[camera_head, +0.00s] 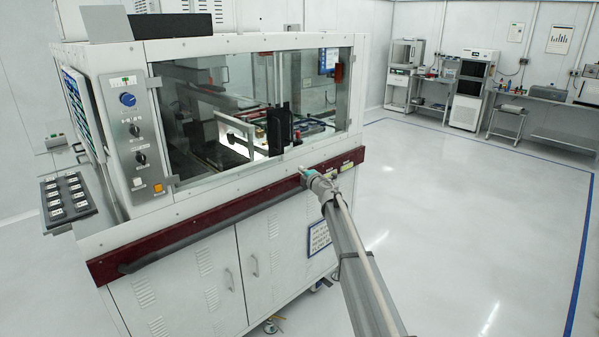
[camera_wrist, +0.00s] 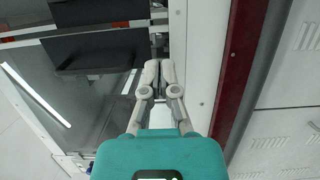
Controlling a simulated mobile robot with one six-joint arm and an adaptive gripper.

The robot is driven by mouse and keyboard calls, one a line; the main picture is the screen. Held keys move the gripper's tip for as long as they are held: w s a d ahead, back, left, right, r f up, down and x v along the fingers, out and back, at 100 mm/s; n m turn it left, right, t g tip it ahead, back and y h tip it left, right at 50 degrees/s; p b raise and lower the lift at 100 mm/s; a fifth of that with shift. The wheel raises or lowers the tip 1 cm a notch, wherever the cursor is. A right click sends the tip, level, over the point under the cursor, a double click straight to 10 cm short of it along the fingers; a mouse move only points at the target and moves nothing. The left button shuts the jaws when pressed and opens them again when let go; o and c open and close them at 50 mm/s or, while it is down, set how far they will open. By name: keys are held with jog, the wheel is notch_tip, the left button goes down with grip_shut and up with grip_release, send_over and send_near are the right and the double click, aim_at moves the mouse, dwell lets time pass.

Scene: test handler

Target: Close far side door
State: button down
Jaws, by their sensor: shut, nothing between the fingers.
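The white test handler (camera_head: 190,221) fills the left and middle of the head view, with glazed panels around its upper bay. A clear panel with a red fitting (camera_head: 339,73) stands at the far right of that bay; I cannot tell for certain whether this is the far side door or how far open it is. My gripper (camera_head: 303,171) is at the front, by the dark red rail below the glazing. In the wrist view my gripper (camera_wrist: 160,64) is shut and empty, its tips beside the white ledge (camera_wrist: 178,45) and a black part (camera_wrist: 95,50).
The dark red rail (camera_wrist: 229,75) and cabinet fronts lie right of my gripper in the wrist view. A black upright part (camera_head: 280,128) stands inside the bay. Open floor (camera_head: 440,220) lies right of the machine, with benches (camera_head: 540,96) against the back wall.

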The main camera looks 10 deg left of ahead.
jog(key=s+d+f+m+t+h, duration=0.1)
jog(key=s+d+m+h, duration=0.3)
jog(key=d, duration=0.5)
jog(key=s+d+f+m+t+h, duration=0.1)
jog(key=d+m+h, duration=0.45)
jog(key=d, duration=0.35)
jog(key=s+d+f+m+t+h, duration=0.1)
jog(key=s+d+m+h, duration=0.2)
jog(key=d+m, duration=0.5)
jog(key=s+d+f+m+g+h, duration=0.2)
jog(key=s+d+f+g, duration=0.15)
jog(key=s+d, duration=0.3)
jog(key=s+d+f+m+g+h, duration=0.2)
jog(key=s+d+f+g, duration=0.15)
jog(key=s+d, duration=0.3)
jog(key=s+d+f+m+g+y, duration=0.1)
jog(key=s+f+g, duration=0.2)
jog(key=s, duration=0.6)
jog(key=s+d+f+m+g+y, duration=0.1)
jog(key=s+f+m+g+y, duration=0.1)
jog(key=s, duration=0.8)
jog(key=s+d+f+m+g+y, duration=0.1)
jog(key=s+f+g, duration=0.2)
jog(key=s, duration=0.7)
jog(key=shift+s+d+f+m+g, duration=0.25)
jog(key=shift+d+f+m+g, duration=0.1)
jog(key=shift+g, duration=0.35)
jog(key=shift+d+y, duration=0.15)
jog(key=shift+y, duration=0.1)
